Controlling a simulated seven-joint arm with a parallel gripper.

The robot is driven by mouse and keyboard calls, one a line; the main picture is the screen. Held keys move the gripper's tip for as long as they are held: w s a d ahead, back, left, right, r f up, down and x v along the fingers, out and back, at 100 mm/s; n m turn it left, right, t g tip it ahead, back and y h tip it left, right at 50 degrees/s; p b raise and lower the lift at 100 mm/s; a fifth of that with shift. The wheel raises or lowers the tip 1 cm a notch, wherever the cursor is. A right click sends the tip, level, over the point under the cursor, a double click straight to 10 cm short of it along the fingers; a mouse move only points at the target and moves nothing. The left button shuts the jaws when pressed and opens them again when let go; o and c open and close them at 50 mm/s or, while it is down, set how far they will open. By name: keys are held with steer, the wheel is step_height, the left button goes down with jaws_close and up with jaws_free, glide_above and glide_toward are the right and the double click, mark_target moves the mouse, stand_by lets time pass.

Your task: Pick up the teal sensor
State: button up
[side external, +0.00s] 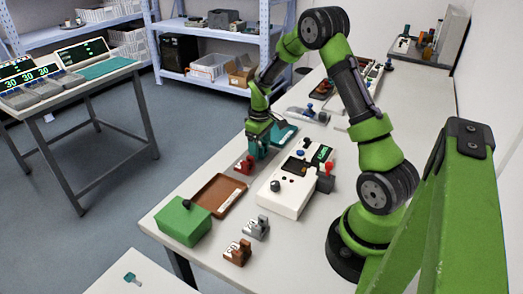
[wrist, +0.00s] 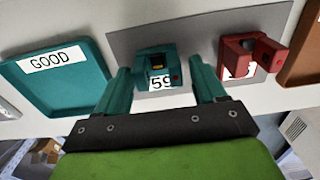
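The teal sensor (wrist: 157,61), with a white label reading 59, sits on a grey plate (wrist: 205,28) in the wrist view. My gripper (wrist: 160,66) is open, with one teal finger on each side of the sensor and visible gaps between. In the side view my gripper (side external: 259,143) points down beside the red sensor; the teal sensor cannot be told apart from the fingers there. The red sensor (wrist: 236,50) stands to the right on the same plate, and also shows in the side view (side external: 243,164).
A teal tray (wrist: 88,90) labelled GOOD lies left of the sensor; a brown tray (wrist: 305,50) lies right. In the side view, a white device (side external: 283,201), green box (side external: 182,222), grey sensor (side external: 257,229) and brown sensor (side external: 237,253) stand nearby.

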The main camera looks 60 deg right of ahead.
steer(key=c, duration=0.8)
step_height(320, 180, up, 10)
steer(key=shift+r, duration=0.1)
steer(key=shift+c, duration=0.2)
